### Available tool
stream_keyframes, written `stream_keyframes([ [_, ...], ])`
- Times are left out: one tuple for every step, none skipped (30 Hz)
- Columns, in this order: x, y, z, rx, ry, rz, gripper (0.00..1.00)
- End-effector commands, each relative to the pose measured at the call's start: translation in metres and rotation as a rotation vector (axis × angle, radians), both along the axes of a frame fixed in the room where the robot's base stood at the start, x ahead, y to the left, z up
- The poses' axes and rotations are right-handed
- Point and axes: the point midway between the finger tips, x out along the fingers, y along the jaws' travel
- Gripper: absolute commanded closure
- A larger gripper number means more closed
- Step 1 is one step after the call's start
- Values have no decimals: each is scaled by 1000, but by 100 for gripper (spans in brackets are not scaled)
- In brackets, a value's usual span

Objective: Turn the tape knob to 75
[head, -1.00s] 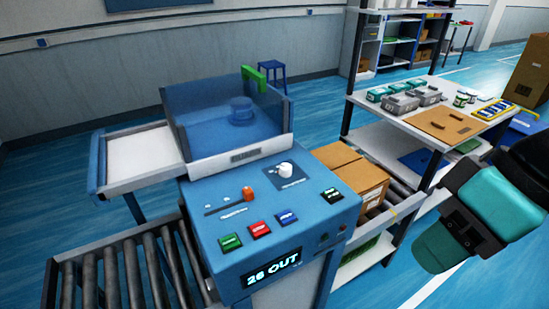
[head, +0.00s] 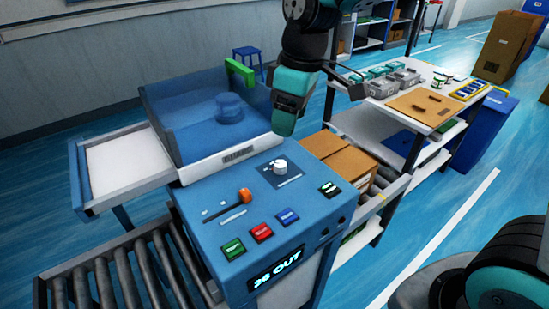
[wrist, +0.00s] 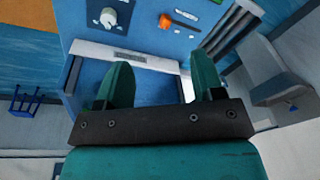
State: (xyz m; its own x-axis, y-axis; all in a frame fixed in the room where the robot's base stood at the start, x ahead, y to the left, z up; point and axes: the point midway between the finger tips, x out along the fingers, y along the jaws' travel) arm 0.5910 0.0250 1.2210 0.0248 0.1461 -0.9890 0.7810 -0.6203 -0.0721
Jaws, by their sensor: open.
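The white knob (head: 280,167) stands on a dark square plate on the blue sloped control panel (head: 262,205). In the wrist view the knob (wrist: 108,17) shows near the top edge, beyond the fingertips. I cannot read a scale around it. My gripper (head: 285,118) hangs above and just behind the knob, apart from it. In the wrist view its two teal fingers (wrist: 163,68) are spread with nothing between them. The display (head: 275,268) on the panel's front shows a number, seemingly 36, followed by OUT.
An orange-tipped lever (head: 245,196) sits left of the knob. Green, red, blue and black buttons line the panel's front. Cardboard boxes (head: 340,160) and a loaded shelf (head: 420,125) are to the right.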

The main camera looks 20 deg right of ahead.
Motion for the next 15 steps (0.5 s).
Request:
stream_keyframes([
  [28,-5,-6,-32,4,34,38],
  [43,-8,-11,-50,4,57,38],
  [61,-11,-17,-72,2,86,38],
  [72,-14,-21,-87,4,106,38],
  [82,-16,-26,-100,5,124,38],
  [93,-19,-31,-114,6,145,38],
  [100,-21,-35,-123,7,159,38],
  [106,-22,-38,-130,8,171,38],
  [112,-23,-42,-139,10,183,38],
  [115,-24,-44,-143,11,190,38],
  [117,-24,-47,-146,13,195,38],
  [119,-25,-50,-148,12,201,38],
  [120,-25,-52,-149,13,203,38],
  [120,-25,-55,-150,13,204,38],
  [120,-25,-60,-151,15,206,38],
])
